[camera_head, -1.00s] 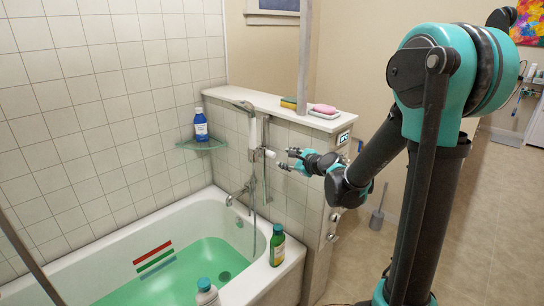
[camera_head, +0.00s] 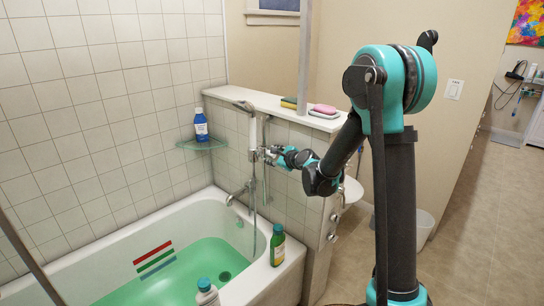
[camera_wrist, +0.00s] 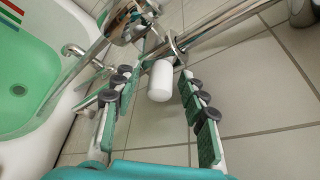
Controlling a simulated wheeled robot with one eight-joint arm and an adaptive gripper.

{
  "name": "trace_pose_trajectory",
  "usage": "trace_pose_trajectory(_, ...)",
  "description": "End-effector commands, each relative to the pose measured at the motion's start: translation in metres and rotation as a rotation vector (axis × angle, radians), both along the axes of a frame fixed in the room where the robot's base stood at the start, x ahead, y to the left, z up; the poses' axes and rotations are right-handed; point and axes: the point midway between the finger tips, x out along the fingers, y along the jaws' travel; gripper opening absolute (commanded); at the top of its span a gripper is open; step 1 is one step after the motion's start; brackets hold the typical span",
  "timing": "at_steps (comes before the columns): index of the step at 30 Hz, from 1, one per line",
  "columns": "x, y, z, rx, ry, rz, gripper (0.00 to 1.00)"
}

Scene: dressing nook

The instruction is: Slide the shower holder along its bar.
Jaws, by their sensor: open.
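The shower holder (camera_wrist: 145,22) is a chrome clamp with a white knob (camera_wrist: 160,80) sticking out towards me. In the head view it sits on the upright bar (camera_head: 265,130) at the tub's end wall, partly hidden by my gripper (camera_head: 268,153). The hand shower (camera_head: 253,132) hangs at the holder, with its hose running down to the tub. In the wrist view my gripper (camera_wrist: 164,66) is open, with one finger on each side of the white knob. Gaps show between the knob and both fingers.
The tub (camera_head: 215,200) with green water lies below left. A blue bottle (camera_head: 201,126) stands on the corner shelf. A green bottle (camera_head: 277,244) stands on the tub rim. Soap (camera_head: 325,109) lies on the ledge above.

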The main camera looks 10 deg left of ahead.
Motion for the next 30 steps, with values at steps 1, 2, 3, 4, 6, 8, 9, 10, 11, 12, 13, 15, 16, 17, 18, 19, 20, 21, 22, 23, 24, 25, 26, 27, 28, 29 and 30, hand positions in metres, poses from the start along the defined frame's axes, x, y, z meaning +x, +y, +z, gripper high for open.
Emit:
trace_pose_trajectory(1, 0.000, 0.000, 0.000, 0.000, 0.000, 0.000, 0.43)
trace_pose_trajectory(2, 0.000, 0.000, 0.000, 0.000, 0.000, 0.000, 0.43)
trace_pose_trajectory(3, 0.000, 0.000, 0.000, 0.000, 0.000, 0.000, 0.40)
trace_pose_trajectory(4, 0.000, 0.000, 0.000, 0.000, 0.000, 0.000, 0.36)
trace_pose_trajectory(6, 0.000, 0.000, 0.000, 0.000, 0.000, 0.000, 0.28)
trace_pose_trajectory(8, 0.000, 0.000, 0.000, 0.000, 0.000, 0.000, 0.20)
trace_pose_trajectory(9, 0.000, 0.000, 0.000, 0.000, 0.000, 0.000, 0.15)
trace_pose_trajectory(10, 0.000, 0.000, 0.000, 0.000, 0.000, 0.000, 0.12)
trace_pose_trajectory(11, 0.000, 0.000, 0.000, -0.001, -0.001, 0.000, 0.08)
trace_pose_trajectory(12, 0.000, 0.000, 0.000, -0.001, -0.001, 0.000, 0.03)
trace_pose_trajectory(13, 0.000, 0.000, 0.000, -0.001, -0.001, 0.000, 0.00)
trace_pose_trajectory(15, 0.000, 0.000, 0.000, -0.001, -0.001, 0.000, 0.00)
trace_pose_trajectory(16, 0.000, 0.000, 0.000, -0.001, -0.001, 0.000, 0.00)
trace_pose_trajectory(17, 0.000, 0.000, 0.000, -0.001, -0.001, 0.000, 0.00)
trace_pose_trajectory(18, 0.000, 0.000, 0.000, -0.001, -0.001, 0.000, 0.00)
trace_pose_trajectory(19, 0.000, 0.000, 0.000, -0.001, -0.001, 0.000, 0.00)
trace_pose_trajectory(20, 0.000, 0.000, 0.000, -0.001, -0.001, 0.000, 0.00)
trace_pose_trajectory(21, 0.000, 0.000, 0.000, -0.001, -0.001, 0.000, 0.00)
trace_pose_trajectory(22, 0.000, 0.000, 0.000, -0.001, -0.001, 0.000, 0.00)
trace_pose_trajectory(23, 0.000, 0.000, 0.000, -0.001, -0.001, 0.000, 0.00)
trace_pose_trajectory(24, 0.001, 0.000, -0.001, -0.001, -0.001, 0.000, 0.00)
trace_pose_trajectory(25, 0.001, 0.000, -0.001, -0.001, 0.000, 0.001, 0.00)
trace_pose_trajectory(26, 0.003, 0.000, -0.002, -0.001, 0.000, 0.001, 0.00)
trace_pose_trajectory(27, 0.005, 0.000, -0.004, -0.001, 0.000, 0.001, 0.00)
trace_pose_trajectory(28, 0.007, 0.000, -0.005, -0.001, 0.000, 0.001, 0.00)
trace_pose_trajectory(29, 0.010, 0.000, -0.007, -0.002, 0.000, 0.001, 0.00)
trace_pose_trajectory(30, 0.014, 0.000, -0.010, -0.002, 0.000, 0.001, 0.00)
